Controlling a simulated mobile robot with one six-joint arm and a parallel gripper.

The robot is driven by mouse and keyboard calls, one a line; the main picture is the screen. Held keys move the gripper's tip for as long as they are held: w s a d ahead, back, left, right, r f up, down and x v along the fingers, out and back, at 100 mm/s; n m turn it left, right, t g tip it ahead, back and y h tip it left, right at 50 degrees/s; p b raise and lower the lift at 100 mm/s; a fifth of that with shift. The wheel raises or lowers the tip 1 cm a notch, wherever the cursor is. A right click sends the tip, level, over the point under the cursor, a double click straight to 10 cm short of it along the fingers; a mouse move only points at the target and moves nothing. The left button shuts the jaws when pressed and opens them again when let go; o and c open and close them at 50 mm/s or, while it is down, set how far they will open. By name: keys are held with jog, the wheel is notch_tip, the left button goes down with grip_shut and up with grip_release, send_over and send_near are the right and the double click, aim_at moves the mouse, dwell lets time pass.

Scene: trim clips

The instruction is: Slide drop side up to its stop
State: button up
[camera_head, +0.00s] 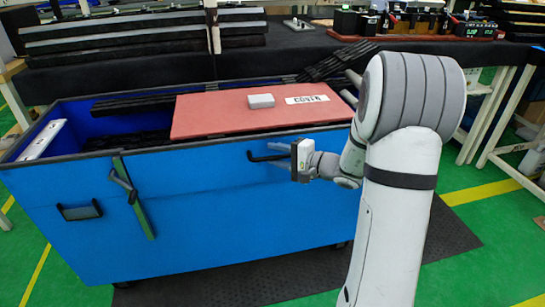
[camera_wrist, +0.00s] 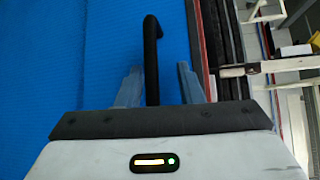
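The drop side (camera_head: 235,205) is the blue front panel of a wheeled blue bin, and it fills the left of the wrist view (camera_wrist: 60,60). A black bar handle (camera_head: 262,156) sticks out near its top edge; it also shows in the wrist view (camera_wrist: 152,50). My gripper (camera_head: 294,160) is at the handle's right end in the head view. In the wrist view my gripper (camera_wrist: 158,69) is open, with the handle between its two fingers, nearer the left one. A gap shows on the right; contact on the left is unclear.
A red board (camera_head: 225,115) with a small grey box (camera_head: 261,101) and a label lies across the bin top. A green strip with a latch (camera_head: 122,180) is on the bin's front left. A black-draped table (camera_head: 140,67) stands behind. Green floor is open at right.

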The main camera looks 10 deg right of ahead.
jog(key=shift+s, duration=0.1)
jog(key=p+v, duration=0.1)
jog(key=v, duration=0.6)
jog(key=shift+s+d, duration=0.2)
jog(key=shift+d, duration=0.05)
jog(key=s+a+r+n+g+h+p, duration=0.3)
jog(key=s+a+r+n+g+p, duration=0.4)
jog(key=s+a+r+g+p, duration=0.6)
jog(key=s+d+r+n+t+h+p, duration=0.1)
jog(key=s+d+r+t+h+p, duration=0.1)
jog(key=r+p, duration=0.5)
jog(key=s+d+r+n+t+h+p, duration=0.2)
jog(key=s+d+r+h+p, duration=0.2)
jog(key=s+r+h+p, duration=0.2)
jog(key=shift+s+r+n+h+p, duration=0.35)
jog(key=shift+s+r, duration=0.55)
jog(key=shift+s, duration=0.15)
jog(key=shift+d, duration=0.15)
